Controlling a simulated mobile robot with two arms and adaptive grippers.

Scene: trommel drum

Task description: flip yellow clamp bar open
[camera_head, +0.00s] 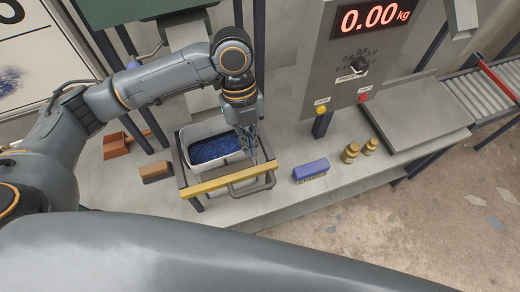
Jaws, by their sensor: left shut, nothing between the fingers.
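The yellow clamp bar (215,183) lies across the front of a dark frame (178,160), low and level along its near edge. A white bin (188,134) with dark blue pieces (212,149) inside sits in the frame behind the bar. A grey loop handle (254,191) juts out in front of the bar's right part. My left gripper (253,158) points down over the bin's right side, near the bar's right end. Its fingers are shut and empty; whether they touch the bin or bar is hard to tell. My right gripper is out of view.
A blue brush (310,170) and brass weights (350,152) stand right of the frame on the grey bench (285,200). A scale panel (345,70) reads 0.00 kg, beside a flat scale plate (415,112). A brown block (156,172) and an orange-brown scoop (117,145) lie left.

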